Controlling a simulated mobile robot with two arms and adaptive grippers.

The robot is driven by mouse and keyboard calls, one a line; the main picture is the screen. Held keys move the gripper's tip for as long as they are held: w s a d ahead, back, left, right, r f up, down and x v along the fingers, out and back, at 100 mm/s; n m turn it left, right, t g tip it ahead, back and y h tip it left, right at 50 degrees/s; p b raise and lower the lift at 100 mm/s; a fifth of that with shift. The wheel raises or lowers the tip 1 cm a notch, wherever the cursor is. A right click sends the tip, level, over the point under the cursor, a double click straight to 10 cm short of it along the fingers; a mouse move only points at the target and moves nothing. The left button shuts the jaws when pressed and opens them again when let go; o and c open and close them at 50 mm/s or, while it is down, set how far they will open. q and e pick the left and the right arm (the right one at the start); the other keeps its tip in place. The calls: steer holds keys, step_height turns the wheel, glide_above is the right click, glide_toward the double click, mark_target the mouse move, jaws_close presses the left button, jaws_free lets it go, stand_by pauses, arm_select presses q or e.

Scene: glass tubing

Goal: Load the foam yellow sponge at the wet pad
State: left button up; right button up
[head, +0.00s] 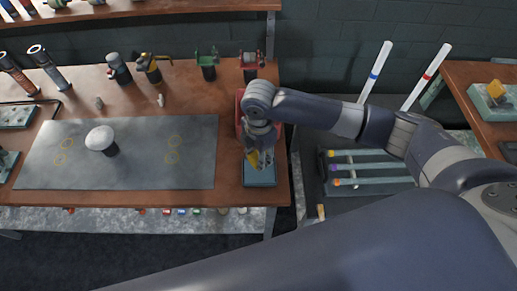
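My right gripper (262,157) points down over a small teal tray (262,179) at the right end of the long wooden bench. A yellow sponge (253,159) shows between its fingers, tilted, and the fingers appear closed on it. The fingers partly hide the sponge, and I cannot tell whether it touches the tray surface. Another yellow piece (496,88) sits on a pale teal pad (480,101) on the right table. Which pad is the wet one cannot be told. My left gripper is out of view.
A grey mat (190,181) with a white domed object (100,138) covers the bench's middle. A red item (239,105) stands behind the tray. Two white tubes (427,77) lean upright over a dark rack with coloured-tipped rods (365,167). Clamps and torches line the bench's back.

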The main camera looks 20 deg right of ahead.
steer(key=shift+a+f+n, duration=0.1)
steer(key=shift+f+n, duration=0.15)
steer(key=shift+n, duration=0.05)
steer(key=shift+f+b, duration=0.75)
steer(key=shift+b, duration=0.15)
step_height(320, 180, down, 4)
steer(key=b, duration=0.5)
steer(key=shift+f, duration=0.2)
steer(key=shift+f+b, duration=0.35)
steer(key=shift+f, duration=0.15)
steer(key=shift+s+f+p, duration=0.1)
steer(key=shift+p, duration=0.3)
stand_by(1.7)
step_height(320, 180, up, 7)
steer(key=p, duration=0.8)
